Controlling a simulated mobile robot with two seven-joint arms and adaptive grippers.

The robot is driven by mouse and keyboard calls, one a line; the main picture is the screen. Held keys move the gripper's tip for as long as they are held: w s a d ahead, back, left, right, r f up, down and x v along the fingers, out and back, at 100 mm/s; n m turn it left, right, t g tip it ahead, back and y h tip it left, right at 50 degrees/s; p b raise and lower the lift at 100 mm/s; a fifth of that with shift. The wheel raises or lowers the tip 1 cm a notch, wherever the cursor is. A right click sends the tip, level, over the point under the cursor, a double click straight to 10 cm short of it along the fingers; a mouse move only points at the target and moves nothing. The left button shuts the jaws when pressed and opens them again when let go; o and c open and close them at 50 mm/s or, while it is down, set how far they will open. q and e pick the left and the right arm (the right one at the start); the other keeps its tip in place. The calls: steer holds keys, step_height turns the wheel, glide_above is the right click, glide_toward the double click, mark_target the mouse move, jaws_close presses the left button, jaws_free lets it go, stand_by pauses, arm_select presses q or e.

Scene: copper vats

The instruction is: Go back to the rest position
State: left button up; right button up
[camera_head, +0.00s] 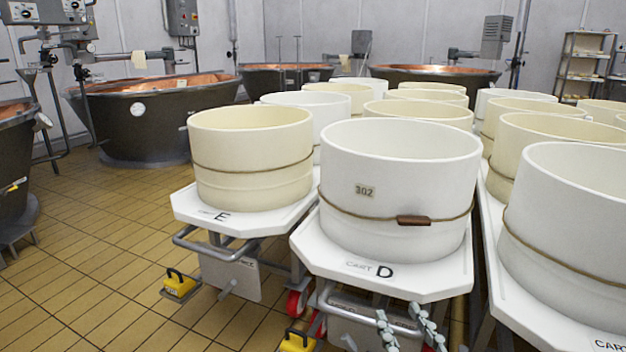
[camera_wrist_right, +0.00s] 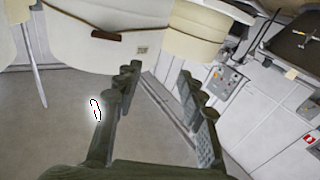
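My right gripper (camera_head: 405,324) shows at the bottom edge of the head view, in front of cart D (camera_head: 452,284). Its two fingers also show in the right wrist view (camera_wrist_right: 158,78), spread apart with nothing between them. A white vat (camera_head: 345,190) with tag 302 and a brown tab on its cord stands on cart D. In the right wrist view a white vat (camera_wrist_right: 70,48) with a brown tab and a tag is beyond the fingers. My left gripper is not in the head view.
Cart E (camera_head: 188,206) with a cream vat (camera_head: 250,160) stands left of cart D. Another cart with a white vat (camera_head: 570,240) is at right. More vats stand behind. Copper-lined vats (camera_head: 150,125) line the back. Tiled floor (camera_head: 95,240) at left is mostly clear.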

steer(key=s+d+f+g+h+p, duration=0.2)
steer(key=d+f+g, duration=0.1)
steer(key=f, duration=0.3)
steer(key=s+d+f+g+h+p, duration=0.1)
steer(key=d+f+g, duration=0.15)
steer(key=f, duration=0.25)
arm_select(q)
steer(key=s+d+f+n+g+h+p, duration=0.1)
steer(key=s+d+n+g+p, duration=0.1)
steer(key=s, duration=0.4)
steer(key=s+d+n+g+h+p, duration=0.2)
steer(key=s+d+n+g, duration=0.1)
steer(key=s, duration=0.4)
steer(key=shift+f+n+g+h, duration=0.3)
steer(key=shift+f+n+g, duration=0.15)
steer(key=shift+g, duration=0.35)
arm_select(e)
steer(key=s+d+f+g+h, duration=0.1)
steer(key=s+d+f+g, duration=0.3)
steer(key=s, duration=0.3)
steer(key=s+d+f+m+g+h, duration=0.1)
steer(key=s+d+f+g, duration=0.3)
steer(key=s+f, duration=0.3)
steer(key=shift+s+m+g+h, duration=0.3)
steer(key=shift+s+g, duration=0.3)
steer(key=shift+g, duration=0.25)
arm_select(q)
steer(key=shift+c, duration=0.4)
